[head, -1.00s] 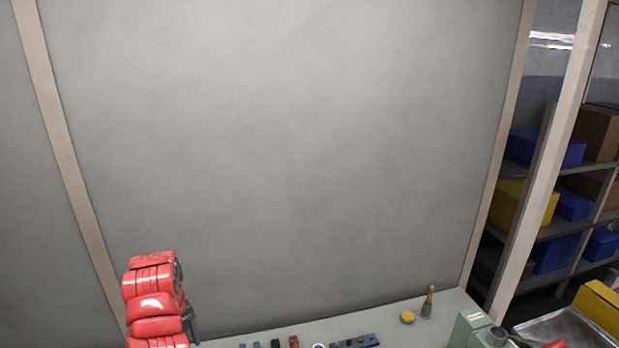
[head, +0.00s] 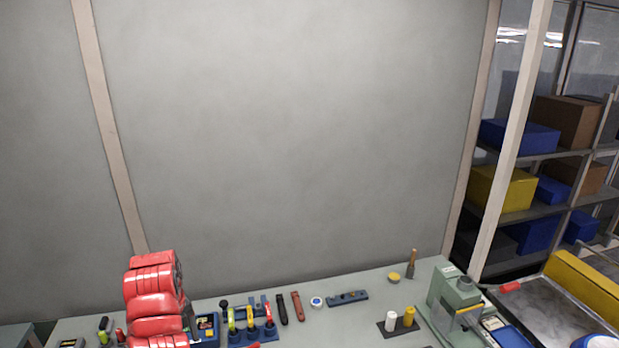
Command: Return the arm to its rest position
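My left arm (head: 155,305), with red padded links, rises at the lower left of the head view in front of the workbench. Its links are stacked nearly upright, with dark parts on their right side. Its gripper is not visible. My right arm and its gripper do not show either.
The green-grey workbench (head: 378,284) runs along a grey wall (head: 290,130). It carries a tool rack (head: 247,335), two dark-and-red handled tools, a blue bar (head: 347,298), a white and a yellow cylinder, and a green machine (head: 452,300). A metal tray (head: 560,305) and shelves with boxes stand right.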

